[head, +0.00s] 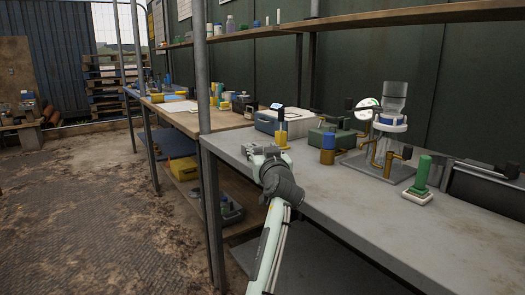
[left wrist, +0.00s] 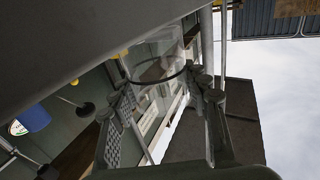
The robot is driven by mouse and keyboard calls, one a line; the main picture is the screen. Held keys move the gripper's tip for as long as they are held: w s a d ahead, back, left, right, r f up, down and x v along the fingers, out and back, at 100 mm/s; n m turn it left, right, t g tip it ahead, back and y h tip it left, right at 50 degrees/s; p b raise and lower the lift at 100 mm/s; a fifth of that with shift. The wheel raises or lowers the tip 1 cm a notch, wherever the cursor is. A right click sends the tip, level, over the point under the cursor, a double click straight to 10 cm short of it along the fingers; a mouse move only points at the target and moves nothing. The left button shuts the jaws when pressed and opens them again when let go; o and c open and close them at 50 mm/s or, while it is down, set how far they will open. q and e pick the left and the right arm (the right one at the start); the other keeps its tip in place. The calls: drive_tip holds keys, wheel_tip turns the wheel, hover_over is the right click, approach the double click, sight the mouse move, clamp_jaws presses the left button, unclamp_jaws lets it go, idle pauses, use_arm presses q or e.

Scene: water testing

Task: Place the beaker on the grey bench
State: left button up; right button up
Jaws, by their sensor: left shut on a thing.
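The grey bench (head: 345,212) runs from the middle to the lower right of the head view, with its front edge facing me. My left gripper (head: 262,152) is over the bench's near left part, close to the front edge. In the left wrist view my left gripper (left wrist: 165,105) is shut on the clear glass beaker (left wrist: 158,62), which shows between the two fingers with a dark ring around its rim. In the head view I cannot make out the beaker clearly. Whether it touches the bench I cannot tell. My right gripper is not in view.
Glass apparatus with brass valves (head: 390,125) and a green cylinder (head: 422,174) stand farther right. A metal post (head: 201,90) rises left. The bench's front is bare.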

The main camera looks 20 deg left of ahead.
use_arm(q)
drive_tip(key=shift+f, duration=0.1)
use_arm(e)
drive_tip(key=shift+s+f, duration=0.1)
use_arm(q)
drive_tip(key=o, duration=1.3)
drive_tip(key=shift+c, duration=0.2)
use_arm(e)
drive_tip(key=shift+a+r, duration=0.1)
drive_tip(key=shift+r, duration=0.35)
